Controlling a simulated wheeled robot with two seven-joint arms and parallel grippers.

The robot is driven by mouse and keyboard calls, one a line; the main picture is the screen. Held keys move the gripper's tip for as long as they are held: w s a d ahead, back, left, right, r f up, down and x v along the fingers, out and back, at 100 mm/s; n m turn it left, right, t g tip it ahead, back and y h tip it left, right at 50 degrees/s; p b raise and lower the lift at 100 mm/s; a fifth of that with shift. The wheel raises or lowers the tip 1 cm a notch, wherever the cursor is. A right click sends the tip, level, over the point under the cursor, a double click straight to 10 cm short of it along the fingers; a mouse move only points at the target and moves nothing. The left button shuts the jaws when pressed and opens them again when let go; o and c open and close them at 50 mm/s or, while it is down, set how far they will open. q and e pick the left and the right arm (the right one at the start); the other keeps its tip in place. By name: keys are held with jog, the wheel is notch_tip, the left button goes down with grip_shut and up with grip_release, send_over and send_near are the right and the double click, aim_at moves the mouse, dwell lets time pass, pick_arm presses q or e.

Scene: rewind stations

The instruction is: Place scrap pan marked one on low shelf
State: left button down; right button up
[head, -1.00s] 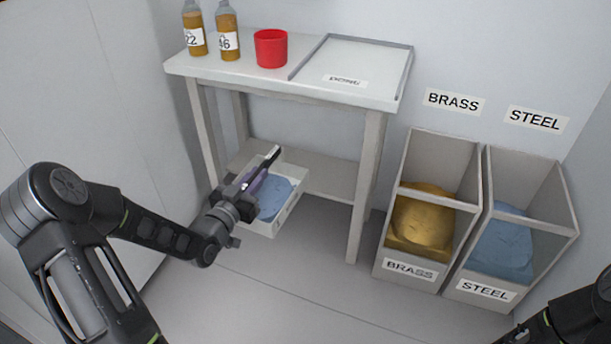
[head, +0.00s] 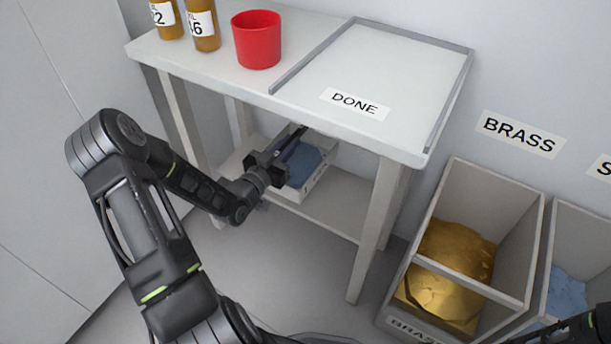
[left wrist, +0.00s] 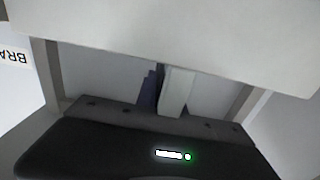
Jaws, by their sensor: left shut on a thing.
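The scrap pan (head: 318,186) is a white tray with blue scrap in it, and its mark is too small to read. My left gripper (head: 289,148) is shut on the pan's near left side. The pan is under the table top, just over the low shelf (head: 338,212); I cannot tell whether it touches the shelf. In the left wrist view, the white table top (left wrist: 190,35) fills the upper part and the pan cannot be made out clearly. Part of my right arm shows at the bottom right corner; its jaws are not clear.
Above the shelf, the table top (head: 225,75) holds a red cup (head: 257,40), two amber bottles and an empty framed area with a DONE label (head: 355,103). A table leg (head: 375,235) stands right of the pan. The brass bin (head: 520,230) and steel bin stand further right.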

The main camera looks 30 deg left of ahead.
aim_at(290, 160)
pick_arm(q)
jog(key=shift+r, duration=0.1)
jog(key=shift+f+b, duration=1.25)
jog(key=shift+f, duration=1.8)
jog(key=shift+f+b, duration=0.8)
jog(key=shift+f, duration=1.1)
jog(key=shift+f, duration=0.1)
jog(key=c, duration=1.9)
grip_release()
jog(key=shift+f, duration=0.15)
jog(key=o, duration=0.4)
jog(key=shift+o, duration=0.2)
